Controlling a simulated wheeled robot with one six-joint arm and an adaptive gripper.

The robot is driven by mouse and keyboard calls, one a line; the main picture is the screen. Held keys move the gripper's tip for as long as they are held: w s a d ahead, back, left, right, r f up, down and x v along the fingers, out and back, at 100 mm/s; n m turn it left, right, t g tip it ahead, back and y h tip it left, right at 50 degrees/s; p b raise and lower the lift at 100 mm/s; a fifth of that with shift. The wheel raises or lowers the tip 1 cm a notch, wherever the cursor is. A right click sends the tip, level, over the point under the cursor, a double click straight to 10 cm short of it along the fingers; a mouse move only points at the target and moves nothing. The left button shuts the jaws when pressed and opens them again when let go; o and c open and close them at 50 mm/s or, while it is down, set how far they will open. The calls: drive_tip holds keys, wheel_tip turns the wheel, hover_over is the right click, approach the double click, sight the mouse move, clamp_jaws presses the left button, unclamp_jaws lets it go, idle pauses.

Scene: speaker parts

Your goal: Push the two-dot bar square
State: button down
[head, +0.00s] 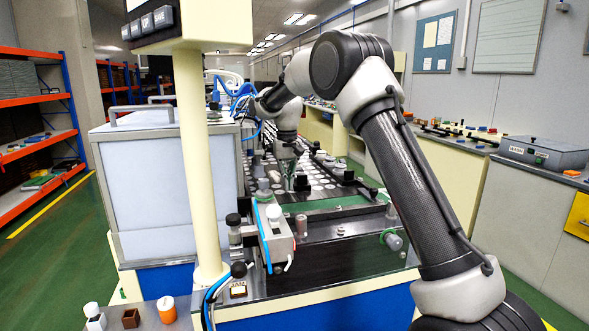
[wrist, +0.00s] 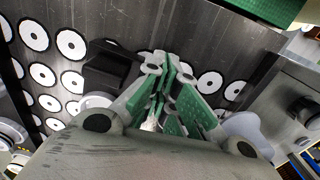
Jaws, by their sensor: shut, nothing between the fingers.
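My gripper (wrist: 166,75) is shut and empty, its green-padded fingers together. It points down over a dark metal surface (wrist: 190,28). A black block (wrist: 110,66) lies just left of the fingertips in the wrist view, and I cannot tell whether they touch. I cannot make out two dots on any bar, so I cannot say which piece is the two-dot bar. In the head view my gripper (head: 300,182) is low over the far part of the work line, and the fingertips are too small to judge contact.
Several white discs with dark centres (wrist: 72,44) lie around the gripper. A grey machine part (wrist: 290,85) stands at the right in the wrist view. In the head view a white box unit (head: 165,190) stands left of the line, and a side bench (head: 450,150) runs along the right.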

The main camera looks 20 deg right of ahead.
sight(303, 185)
drive_tip(key=shift+d, duration=2.6)
idle(0.3)
drive_tip(key=shift+a+r, duration=0.25)
drive_tip(key=shift+r, duration=0.75)
drive_tip(key=shift+a+r, duration=0.3)
drive_tip(key=shift+r, duration=0.65)
drive_tip(key=shift+a+r, duration=0.25)
drive_tip(key=shift+r, duration=0.75)
